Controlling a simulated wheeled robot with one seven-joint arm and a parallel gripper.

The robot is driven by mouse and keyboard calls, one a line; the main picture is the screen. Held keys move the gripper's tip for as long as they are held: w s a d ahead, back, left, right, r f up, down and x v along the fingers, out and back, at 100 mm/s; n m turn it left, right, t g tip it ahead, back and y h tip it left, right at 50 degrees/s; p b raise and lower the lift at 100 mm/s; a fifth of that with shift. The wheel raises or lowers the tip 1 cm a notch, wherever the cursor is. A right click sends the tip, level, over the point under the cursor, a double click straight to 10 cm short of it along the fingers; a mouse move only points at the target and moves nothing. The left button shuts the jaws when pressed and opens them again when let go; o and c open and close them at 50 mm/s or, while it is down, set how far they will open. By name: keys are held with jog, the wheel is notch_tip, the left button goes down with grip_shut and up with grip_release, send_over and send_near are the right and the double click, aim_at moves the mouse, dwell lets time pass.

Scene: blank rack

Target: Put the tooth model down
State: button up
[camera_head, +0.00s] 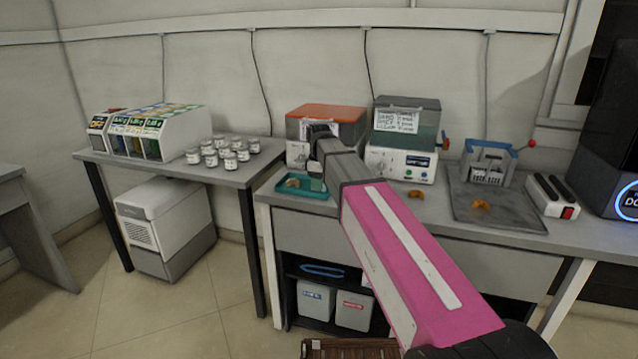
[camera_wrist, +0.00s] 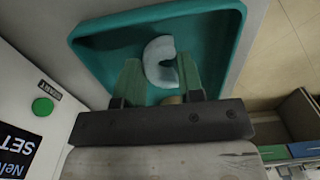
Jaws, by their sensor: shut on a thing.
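The tooth model (camera_wrist: 160,62) is a pale blue-grey, C-shaped piece in the wrist view. My gripper (camera_wrist: 160,72) has green fingertips, one on each side of the model, and is shut on it. The teal tray (camera_wrist: 228,45) lies directly under the fingers and the model; I cannot tell whether the model touches its floor. A small brownish thing (camera_wrist: 172,100) shows between the fingers, mostly hidden. In the head view the tray (camera_head: 318,194) is at the left end of the grey bench, and my arm hides the fingertips.
Orange tooth models (camera_head: 416,194) (camera_head: 480,204) lie to the right, one on a grey mat (camera_head: 510,216). An orange-lidded device (camera_head: 330,112) and a white-and-green machine (camera_head: 402,163) stand behind. Several white jars (camera_head: 231,160) stand on the left table.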

jog(key=o, duration=0.9)
notch_tip(320, 180, up, 12)
jog(key=shift+r, duration=0.15)
